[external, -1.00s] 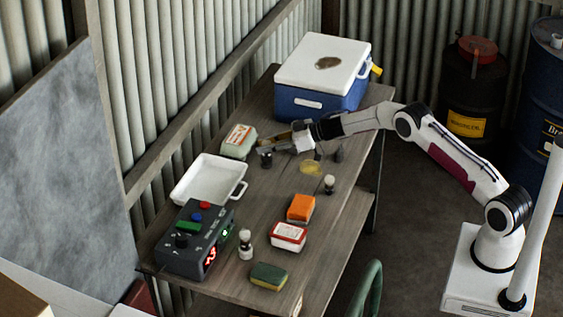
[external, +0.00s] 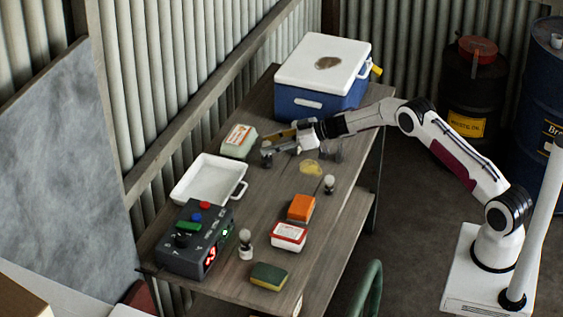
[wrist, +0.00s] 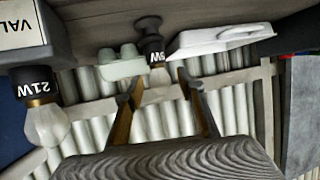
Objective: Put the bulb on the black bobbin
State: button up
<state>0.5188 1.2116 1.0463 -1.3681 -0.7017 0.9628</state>
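In the wrist view, which shows the scene upside down, a bulb (wrist: 155,78) with a black collar marked 5W stands upright on the black bobbin (wrist: 149,24). They appear to touch. In the external view the bobbin (external: 266,161) is small, at the left end of my gripper. My gripper (external: 270,147) is level, its fingers spread either side of the bulb. In the wrist view my gripper (wrist: 155,90) is open, with a gap between each finger and the glass. A second bulb (wrist: 45,122), marked 21W, is close to the camera on the left.
A white tray (external: 181,191) and a green-white box (external: 239,142) lie near the bobbin. A blue cooler (external: 309,101) stands behind my gripper. Two more bulb-like items (external: 329,182) (external: 246,240), an orange block (external: 300,207) and a control box (external: 178,254) occupy the table's front.

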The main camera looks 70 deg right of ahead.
jog(key=v, duration=1)
jog(key=shift+s, duration=0.25)
jog(key=shift+d, duration=0.1)
dwell(0.6)
jog(key=s+a+r+m+h, duration=0.1)
jog(key=s+a+r+h, duration=0.2)
jog(key=r, duration=0.8)
jog(key=s+a+r+m+h, duration=0.1)
jog(key=s+a+r+h, duration=0.15)
jog(key=r, duration=0.75)
jog(key=s+a+r+m+g+h, duration=0.1)
jog(key=s+a+r, duration=0.25)
jog(key=s, duration=0.25)
jog(key=s+a+r+m+g+h, duration=0.1)
jog(key=s+a+r+g, duration=0.2)
jog(key=s, duration=0.4)
jog(key=s+a+f+g+y, duration=0.1)
jog(key=s+a+f, duration=0.1)
jog(key=s+a, duration=0.4)
jog(key=s+a+f+n+g+y, duration=0.1)
jog(key=s+a, duration=0.4)
jog(key=s, duration=1)
jog(key=s+a+f+g+y, duration=0.1)
jog(key=s+a+f, duration=0.3)
jog(key=s, duration=0.6)
jog(key=a+y, duration=0.1)
jog(key=a, duration=0.1)
jog(key=shift+s+a+f, duration=0.25)
jog(key=shift+a, duration=0.05)
